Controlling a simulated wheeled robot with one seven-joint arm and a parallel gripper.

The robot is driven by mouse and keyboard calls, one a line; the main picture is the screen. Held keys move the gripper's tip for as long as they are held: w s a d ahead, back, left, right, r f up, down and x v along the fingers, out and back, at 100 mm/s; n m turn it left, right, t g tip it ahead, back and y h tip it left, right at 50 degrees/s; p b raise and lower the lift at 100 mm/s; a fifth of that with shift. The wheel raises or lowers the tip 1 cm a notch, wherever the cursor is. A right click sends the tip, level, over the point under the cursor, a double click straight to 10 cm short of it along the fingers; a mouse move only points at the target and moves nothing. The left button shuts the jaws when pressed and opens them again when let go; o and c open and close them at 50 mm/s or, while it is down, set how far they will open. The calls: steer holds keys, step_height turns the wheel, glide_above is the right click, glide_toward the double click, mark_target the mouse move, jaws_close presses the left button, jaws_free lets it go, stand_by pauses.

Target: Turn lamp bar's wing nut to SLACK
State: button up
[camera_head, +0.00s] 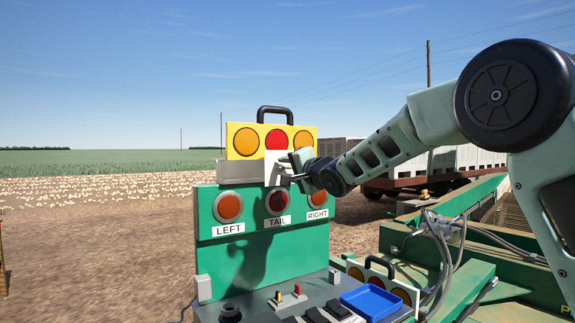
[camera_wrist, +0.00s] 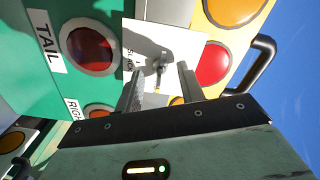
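The yellow lamp bar (camera_head: 234,152) with round lamps and a black handle sits on top of the green panel in the head view; it also shows in the wrist view (camera_wrist: 212,20). A white plate (camera_wrist: 186,42) covers part of its front, below the red lamp. A small grey wing nut (camera_wrist: 160,68) stands out from this plate, with its shadow beside it. I see no clear contact. In the head view my gripper (camera_head: 287,172) hides the nut.
The green panel (camera_head: 270,248) carries lamps labelled LEFT, TAIL and RIGHT just below my gripper. A grey console with switches and a blue tray (camera_head: 372,302) lies in front. Another lamp bar with a black handle (camera_head: 379,262) stands to the right. Left of the panel is open ground.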

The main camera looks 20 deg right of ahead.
steer(key=shift+w+a, duration=0.15)
steer(key=shift+w, duration=0.2)
jaws_close()
steer(key=shift+n, duration=0.3)
